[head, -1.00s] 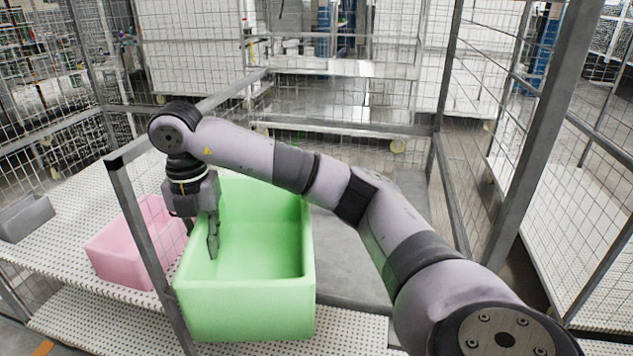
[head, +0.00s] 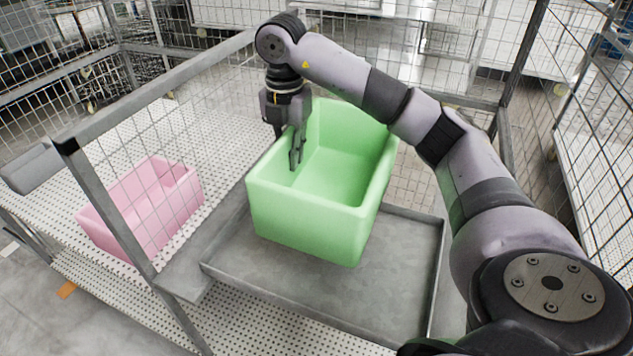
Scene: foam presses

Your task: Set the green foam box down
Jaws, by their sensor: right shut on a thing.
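The green foam box (head: 310,216) is a light green open-topped box in the middle of the head view. My right gripper (head: 286,155) is shut on its left wall, with one finger inside the box and the other outside. The box appears upright, over a grey metal tray (head: 330,298) with a low rim. I cannot tell whether its underside touches the tray. The box looks empty. My left gripper is not in view.
A pink box (head: 150,215) with a divider stands on the white perforated shelf (head: 215,135) at left, behind a grey frame post (head: 108,205). A grey box (head: 30,168) lies at the far left. Wire mesh panels surround the area. The tray's front part is bare.

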